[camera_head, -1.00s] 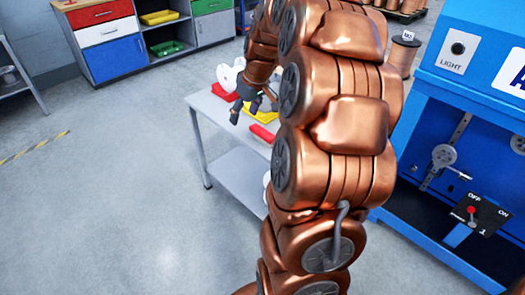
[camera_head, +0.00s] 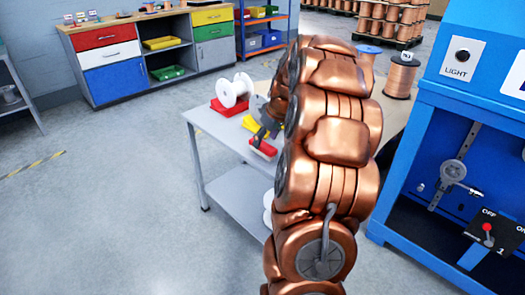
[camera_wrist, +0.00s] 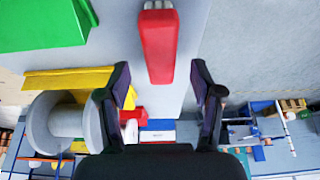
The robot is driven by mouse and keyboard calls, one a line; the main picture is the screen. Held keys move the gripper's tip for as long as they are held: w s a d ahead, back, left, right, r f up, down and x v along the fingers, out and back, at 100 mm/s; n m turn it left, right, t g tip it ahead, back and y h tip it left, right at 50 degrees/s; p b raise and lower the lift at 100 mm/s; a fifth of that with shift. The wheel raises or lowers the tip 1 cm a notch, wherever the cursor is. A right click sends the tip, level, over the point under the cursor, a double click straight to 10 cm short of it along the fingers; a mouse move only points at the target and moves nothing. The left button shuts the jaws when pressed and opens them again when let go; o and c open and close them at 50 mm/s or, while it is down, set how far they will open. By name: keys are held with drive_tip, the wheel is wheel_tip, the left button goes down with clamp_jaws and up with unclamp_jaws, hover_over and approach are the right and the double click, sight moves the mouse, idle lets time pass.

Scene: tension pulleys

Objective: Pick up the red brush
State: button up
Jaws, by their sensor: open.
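The red brush (camera_head: 262,149) lies on the grey table (camera_head: 215,122) near its front edge in the head view. In the wrist view a long red piece (camera_wrist: 159,45) with a grey-white part at its top end appears to be the brush. It lies centred, ahead of the gap between my fingers. My gripper (camera_head: 264,134) is just over the brush in the head view. In the wrist view my gripper (camera_wrist: 160,88) has its two dark fingers spread wide, with nothing held between them. Whether a fingertip touches the brush I cannot tell.
The wrist view shows a green box (camera_wrist: 40,25) at upper left. A blue machine (camera_head: 405,190) stands at right. Floor at left is clear.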

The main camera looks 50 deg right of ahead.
sight(263, 144)
drive_tip(key=shift+b+x, duration=0.35)
drive_tip(key=shift+x, duration=1.4)
drive_tip(key=shift+f, duration=0.3)
clamp_jaws()
drive_tip(key=shift+r, duration=0.1)
drive_tip(key=shift+r+p, duration=0.6)
drive_tip(key=shift+r, duration=1.2)
drive_tip(key=shift+s+r, duration=0.15)
drive_tip(key=shift+r, duration=0.1)
drive_tip(key=s, duration=0.5)
drive_tip(key=s+a+r+p, duration=0.1)
drive_tip(key=s, duration=0.4)
drive_tip(key=s+a+p, duration=0.1)
drive_tip(key=s, duration=0.4)
drive_tip(key=shift+s+r, duration=0.15)
drive_tip(key=shift+s, duration=0.15)
